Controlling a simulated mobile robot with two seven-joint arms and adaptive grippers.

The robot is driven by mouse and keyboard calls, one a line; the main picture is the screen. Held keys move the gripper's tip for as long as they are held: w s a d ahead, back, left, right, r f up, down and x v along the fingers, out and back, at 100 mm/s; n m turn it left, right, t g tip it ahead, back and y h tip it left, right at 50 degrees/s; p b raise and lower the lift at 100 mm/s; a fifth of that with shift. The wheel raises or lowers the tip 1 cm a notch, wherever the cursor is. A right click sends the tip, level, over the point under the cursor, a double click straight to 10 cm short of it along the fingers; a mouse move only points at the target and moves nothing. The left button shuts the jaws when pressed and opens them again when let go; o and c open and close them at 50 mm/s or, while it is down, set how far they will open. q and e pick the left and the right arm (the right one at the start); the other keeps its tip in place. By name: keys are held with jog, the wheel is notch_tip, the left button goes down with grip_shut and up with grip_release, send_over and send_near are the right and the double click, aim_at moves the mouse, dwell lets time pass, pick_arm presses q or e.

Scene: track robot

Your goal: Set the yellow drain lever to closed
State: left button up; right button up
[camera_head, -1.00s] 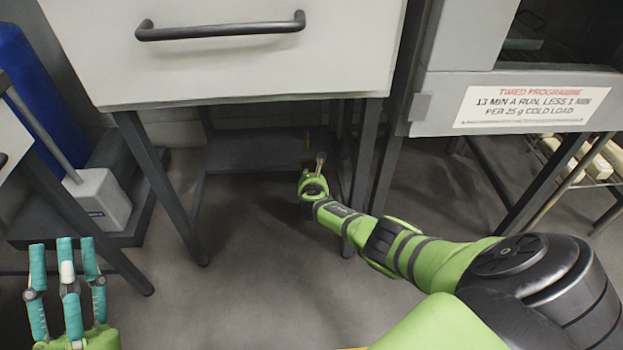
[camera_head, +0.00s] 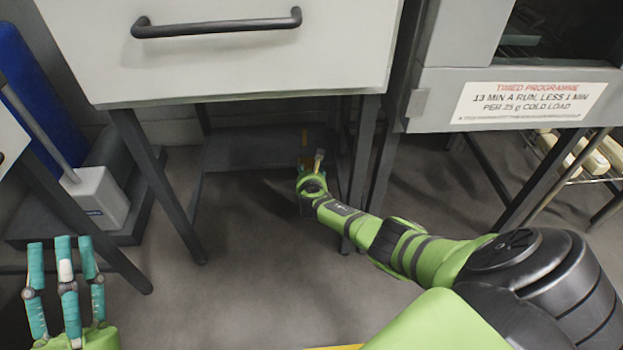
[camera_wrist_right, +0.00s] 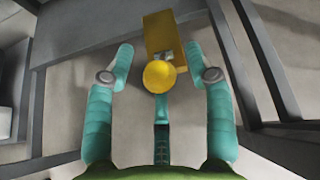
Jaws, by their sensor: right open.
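The yellow drain lever shows in the right wrist view as a round yellow knob (camera_wrist_right: 160,76) in front of a flat yellow piece (camera_wrist_right: 165,32). My right gripper (camera_wrist_right: 161,57) is open, with teal fingers on either side of the knob and one below it; whether any finger touches it I cannot tell. My left gripper (camera_head: 63,245) is at the lower left, fingers extended and apart, empty and far from the lever.
The white drawer front (camera_head: 220,50) with a dark handle hangs over the right gripper. Dark table legs (camera_head: 362,160) stand close to its right. A grey-white box (camera_head: 98,196) sits at the left. A wire rack (camera_head: 590,165) is at the far right. Open floor lies in front.

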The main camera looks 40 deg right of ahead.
jog(key=v, duration=1.1)
dwell(0.5)
